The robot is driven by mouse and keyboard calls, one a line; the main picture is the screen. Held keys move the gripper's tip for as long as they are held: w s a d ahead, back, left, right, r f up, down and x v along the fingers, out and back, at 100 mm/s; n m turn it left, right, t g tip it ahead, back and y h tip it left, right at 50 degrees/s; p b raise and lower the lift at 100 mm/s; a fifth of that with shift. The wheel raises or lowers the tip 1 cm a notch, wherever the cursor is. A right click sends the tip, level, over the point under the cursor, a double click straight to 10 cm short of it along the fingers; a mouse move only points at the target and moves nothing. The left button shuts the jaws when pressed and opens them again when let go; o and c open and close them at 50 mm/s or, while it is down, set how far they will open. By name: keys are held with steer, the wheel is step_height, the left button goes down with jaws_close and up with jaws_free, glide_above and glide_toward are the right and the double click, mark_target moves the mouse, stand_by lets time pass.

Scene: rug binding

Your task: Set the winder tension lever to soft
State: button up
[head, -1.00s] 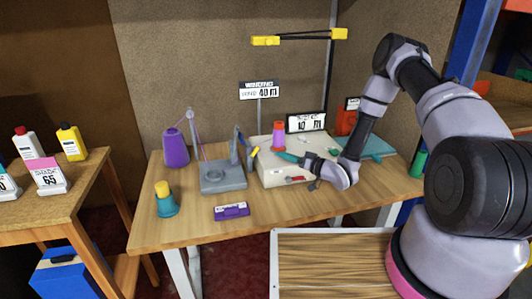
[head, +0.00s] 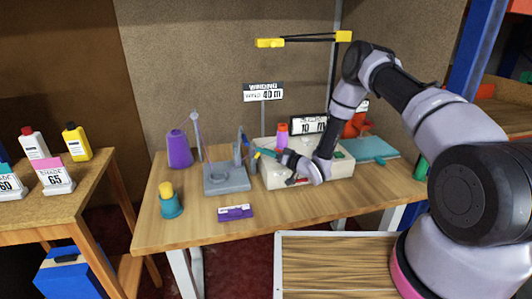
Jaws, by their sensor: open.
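The winder (head: 273,178) is a cream box on the wooden table, with a pink and purple spool (head: 282,134) on top and a black-framed display (head: 309,124) reading 10 m. A small yellow-tipped lever (head: 256,155) stands at its left side, beside a grey upright. Its setting marks are too small to read. My gripper (head: 265,153) reaches left across the front of the winder, its teal fingertips at the yellow tip. The jaws are open; I cannot tell whether they touch the lever. My wrist hides part of the winder's front, where a small red part (head: 292,181) shows.
A grey stand (head: 226,180) and purple thread cone (head: 179,149) are left of the winder. A teal pot with yellow top (head: 170,201) and a purple labelled block (head: 235,213) stand in front. A sign (head: 263,91) rises behind. The front right table is clear.

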jaws_close()
steer(key=shift+s+a+r+n+g+h, duration=0.1)
steer(key=shift+a+r+n+g+h, duration=0.2)
steer(key=shift+a+r+n+h, duration=0.15)
steer(key=shift+s+a+r+n+g+h, duration=0.2)
steer(key=shift+a+n+h, duration=0.1)
steer(key=shift+n+h, duration=0.25)
steer(key=shift+s+a+r+n+g+h, duration=0.1)
steer(key=shift+a+n+g+h, duration=0.15)
steer(key=shift+n+h, duration=0.25)
jaws_free()
